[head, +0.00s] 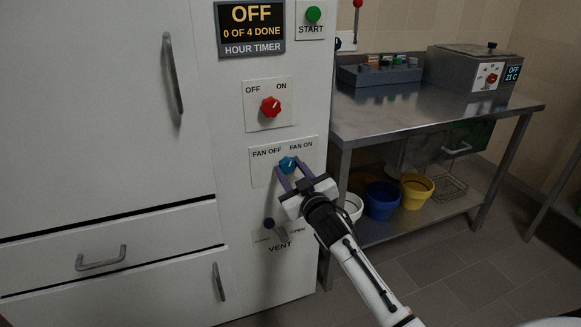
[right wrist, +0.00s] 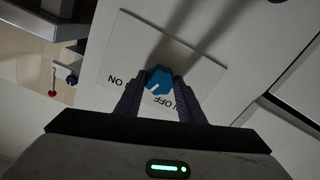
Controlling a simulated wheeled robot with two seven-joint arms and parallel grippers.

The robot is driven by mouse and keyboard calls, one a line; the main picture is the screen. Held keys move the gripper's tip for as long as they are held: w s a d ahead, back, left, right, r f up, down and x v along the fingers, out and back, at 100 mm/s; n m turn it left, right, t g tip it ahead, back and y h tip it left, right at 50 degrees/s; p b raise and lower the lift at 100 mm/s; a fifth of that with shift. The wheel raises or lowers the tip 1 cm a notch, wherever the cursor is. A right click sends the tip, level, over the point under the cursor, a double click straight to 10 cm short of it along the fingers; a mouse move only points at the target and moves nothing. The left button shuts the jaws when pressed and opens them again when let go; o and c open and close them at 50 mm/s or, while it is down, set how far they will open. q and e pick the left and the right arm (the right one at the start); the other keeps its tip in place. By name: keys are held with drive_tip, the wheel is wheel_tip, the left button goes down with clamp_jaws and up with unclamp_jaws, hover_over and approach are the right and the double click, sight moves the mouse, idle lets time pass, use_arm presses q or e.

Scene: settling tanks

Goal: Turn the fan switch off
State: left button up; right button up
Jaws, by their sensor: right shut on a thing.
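The fan switch is a blue knob (head: 288,164) on a white plate (head: 262,178) marked FAN OFF at left and FAN ON at right. My right gripper (head: 286,172) comes from below right, and its two fingers are shut on the knob. In the right wrist view the blue knob (right wrist: 159,79) sits between the fingertips (right wrist: 160,85), with the plate upside down. A short white mark shows on the knob; I cannot tell surely which label it points to. My left gripper is not in view.
Above is a red OFF/ON knob (head: 271,107), with a timer display (head: 251,28) reading OFF and a green START button (head: 313,15).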

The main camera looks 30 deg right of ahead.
drive_tip(key=n+p, duration=0.1)
drive_tip(key=n, duration=0.5)
drive_tip(key=shift+n+p, duration=0.3)
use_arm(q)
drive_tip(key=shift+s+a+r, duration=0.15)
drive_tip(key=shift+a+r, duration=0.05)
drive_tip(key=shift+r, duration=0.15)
use_arm(e)
drive_tip(key=n, duration=0.4)
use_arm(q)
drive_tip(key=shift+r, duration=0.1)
use_arm(e)
drive_tip(key=shift+n, duration=0.3)
drive_tip(key=o, duration=1)
drive_tip(key=shift+o, duration=0.2)
drive_tip(key=shift+s, duration=0.1)
use_arm(q)
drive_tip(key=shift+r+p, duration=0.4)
drive_tip(key=shift+p, duration=0.35)
use_arm(e)
drive_tip(key=v, duration=1)
